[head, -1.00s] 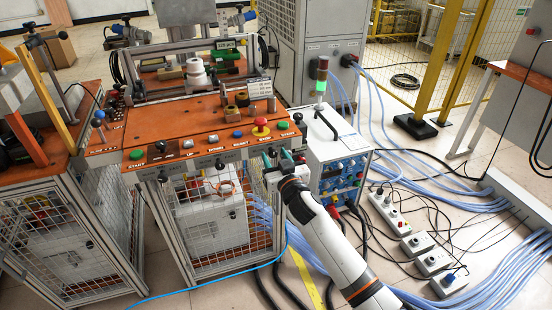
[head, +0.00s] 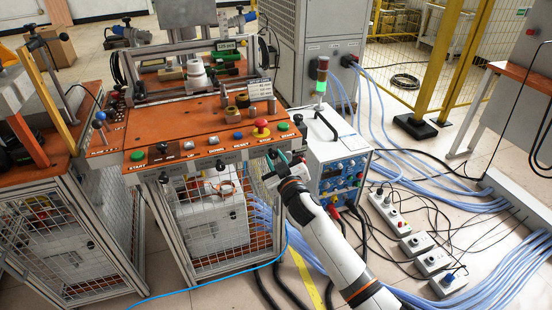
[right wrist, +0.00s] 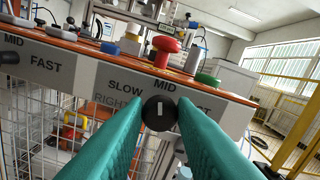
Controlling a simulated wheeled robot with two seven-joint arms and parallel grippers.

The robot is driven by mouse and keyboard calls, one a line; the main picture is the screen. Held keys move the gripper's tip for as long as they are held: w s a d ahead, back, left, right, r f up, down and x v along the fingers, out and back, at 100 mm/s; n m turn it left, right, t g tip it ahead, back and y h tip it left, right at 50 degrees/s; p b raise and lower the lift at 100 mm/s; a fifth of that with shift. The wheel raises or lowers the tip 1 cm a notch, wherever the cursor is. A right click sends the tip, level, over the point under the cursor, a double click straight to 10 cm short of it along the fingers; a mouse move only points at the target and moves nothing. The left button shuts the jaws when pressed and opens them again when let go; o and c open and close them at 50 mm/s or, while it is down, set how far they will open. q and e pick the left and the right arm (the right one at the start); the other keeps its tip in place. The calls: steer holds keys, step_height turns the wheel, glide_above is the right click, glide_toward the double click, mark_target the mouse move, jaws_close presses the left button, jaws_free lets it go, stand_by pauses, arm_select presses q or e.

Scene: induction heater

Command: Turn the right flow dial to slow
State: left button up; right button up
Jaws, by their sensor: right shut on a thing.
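The right flow dial (right wrist: 158,112) is a round black knob with a white pointer line, on the grey front panel of the orange-topped station. In the right wrist view its pointer stands nearly upright, toward the MID label (right wrist: 165,86). The SLOW label (right wrist: 125,86) is up and left of it; the FAST label is partly hidden by a finger. My right gripper (right wrist: 159,122) has teal fingers, one on each side of the dial, shut on it. In the head view my right gripper (head: 278,158) is at the station's right front corner. My left gripper is not in view.
Above the dial are a red mushroom button (right wrist: 163,48), a blue button (right wrist: 110,48) and a green button (right wrist: 207,80) on the orange top (head: 200,118). A white power unit (head: 325,140) stands close on the right. Cables lie on the floor.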

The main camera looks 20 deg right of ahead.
steer(key=n, duration=0.4)
steer(key=shift+n+p, duration=0.3)
steer(key=shift+p, duration=0.05)
steer(key=shift+f+n, duration=0.1)
steer(key=shift+n, duration=1.8)
steer(key=shift+a, duration=0.1)
steer(key=o, duration=1)
steer(key=shift+s, duration=0.1)
steer(key=s, duration=1.2)
steer(key=shift+d, duration=0.25)
